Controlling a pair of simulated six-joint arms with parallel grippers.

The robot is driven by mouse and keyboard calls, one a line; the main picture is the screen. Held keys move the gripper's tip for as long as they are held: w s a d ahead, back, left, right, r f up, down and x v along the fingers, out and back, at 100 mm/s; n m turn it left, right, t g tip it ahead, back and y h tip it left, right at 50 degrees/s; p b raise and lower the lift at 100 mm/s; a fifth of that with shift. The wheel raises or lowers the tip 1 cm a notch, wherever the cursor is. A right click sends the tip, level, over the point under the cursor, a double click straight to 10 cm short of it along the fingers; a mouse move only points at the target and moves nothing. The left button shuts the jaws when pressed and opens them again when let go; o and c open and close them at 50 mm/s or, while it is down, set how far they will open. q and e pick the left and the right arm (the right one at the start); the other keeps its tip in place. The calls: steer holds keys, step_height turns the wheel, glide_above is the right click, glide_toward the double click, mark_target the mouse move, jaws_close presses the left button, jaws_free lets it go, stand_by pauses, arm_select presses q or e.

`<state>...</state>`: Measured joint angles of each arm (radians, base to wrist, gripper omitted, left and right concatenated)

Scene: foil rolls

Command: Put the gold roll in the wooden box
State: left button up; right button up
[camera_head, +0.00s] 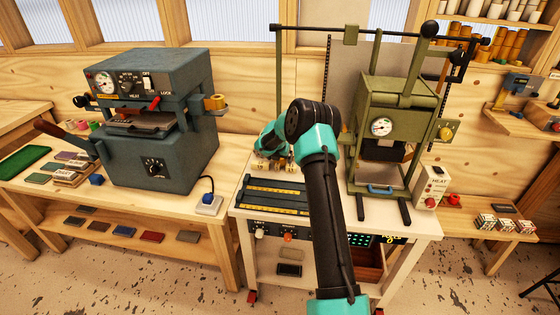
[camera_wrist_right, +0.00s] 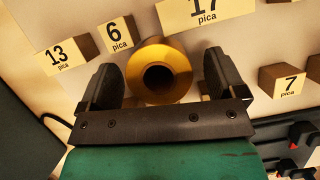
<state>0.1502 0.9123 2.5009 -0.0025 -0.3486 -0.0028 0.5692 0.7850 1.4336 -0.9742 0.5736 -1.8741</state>
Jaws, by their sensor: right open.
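The gold roll (camera_wrist_right: 174,62) stands among small numbered blocks in the right wrist view, with its dark hollow core facing the camera. My right gripper (camera_wrist_right: 160,72) is open, with one dark finger on each side of the roll. Small gaps seem to show between fingers and roll; I cannot tell whether either finger touches it. In the head view my right gripper (camera_head: 271,158) is over the back left of the white table, and its arm hides much of that spot. A reddish-brown wooden box (camera_head: 370,264) sits under the table, partly hidden by my arm. My left gripper is out of view.
A green press (camera_head: 385,120) stands right of my arm and a grey-blue press (camera_head: 160,115) on the left bench. A dark slotted rack (camera_head: 272,196) lies in front of the gripper. Blocks marked 13 (camera_wrist_right: 62,58), 6 (camera_wrist_right: 118,36) and 7 (camera_wrist_right: 288,80) surround the roll.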

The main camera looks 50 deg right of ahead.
steer(key=shift+c, duration=0.3)
steer(key=c, duration=1.1)
steer(key=shift+r, duration=1.35)
steer(key=shift+s+a+r, duration=0.25)
steer(key=shift+a+r, duration=0.05)
steer(key=shift+r, duration=0.2)
steer(key=s+a, duration=0.3)
steer(key=s+a+r, duration=0.1)
steer(key=s+a, duration=0.2)
steer(key=a, duration=0.1)
steer(key=s+a, duration=0.4)
steer(key=shift+a+r, duration=0.15)
steer(key=shift+a, duration=0.1)
